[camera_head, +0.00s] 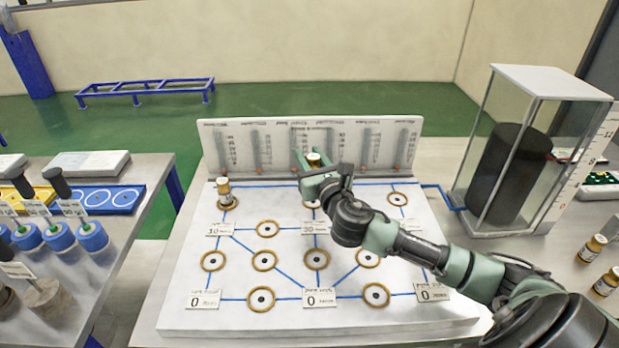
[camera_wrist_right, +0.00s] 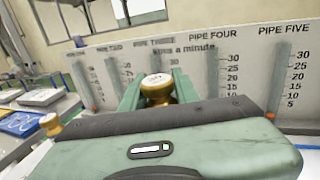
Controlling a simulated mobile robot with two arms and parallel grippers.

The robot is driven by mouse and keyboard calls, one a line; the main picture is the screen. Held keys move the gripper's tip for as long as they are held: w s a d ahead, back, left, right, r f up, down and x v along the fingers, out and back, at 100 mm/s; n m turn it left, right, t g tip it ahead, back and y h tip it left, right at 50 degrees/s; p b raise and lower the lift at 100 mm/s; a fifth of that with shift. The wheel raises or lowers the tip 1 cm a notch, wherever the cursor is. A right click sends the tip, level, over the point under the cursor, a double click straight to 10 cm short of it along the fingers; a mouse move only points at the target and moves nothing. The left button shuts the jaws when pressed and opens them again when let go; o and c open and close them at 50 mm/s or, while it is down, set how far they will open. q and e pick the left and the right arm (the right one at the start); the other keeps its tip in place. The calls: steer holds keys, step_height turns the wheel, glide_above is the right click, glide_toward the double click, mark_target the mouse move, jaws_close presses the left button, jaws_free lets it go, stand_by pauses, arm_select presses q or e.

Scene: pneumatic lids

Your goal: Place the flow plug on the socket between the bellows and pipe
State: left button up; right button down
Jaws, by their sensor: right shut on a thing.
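My right gripper (camera_head: 313,160) is shut on a gold flow plug with a white top (camera_wrist_right: 155,80). It holds the plug near the gauge panel, at the far side of the white board (camera_head: 190,265). The plug's lower end is hidden by the gripper. On the board, blue lines join several gold-ringed sockets. The far right socket (camera_head: 398,199) is empty and nearest the bellows. The far middle socket (camera_head: 309,204) is partly hidden by my arm. Another gold plug (camera_head: 224,188) stands upright at the far left socket. The black bellows (camera_head: 508,172) stands in a clear case to the right.
The upright gauge panel (camera_head: 240,165) with labelled pipes lines the board's far edge. White number cards (camera_head: 319,298) stand on the board.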

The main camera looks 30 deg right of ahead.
steer(key=shift+f+b, duration=0.4)
steer(key=shift+f, duration=2.25)
steer(key=shift+f, duration=0.15)
steer(key=c, duration=1.1)
jaws_free()
steer(key=shift+o, duration=0.2)
steer(key=b+v, duration=0.1)
steer(key=v, duration=1)
steer(key=shift+a, duration=0.15)
steer(key=shift+s+a, duration=0.1)
steer(key=shift+s, duration=0.4)
steer(key=shift+r, duration=0.2)
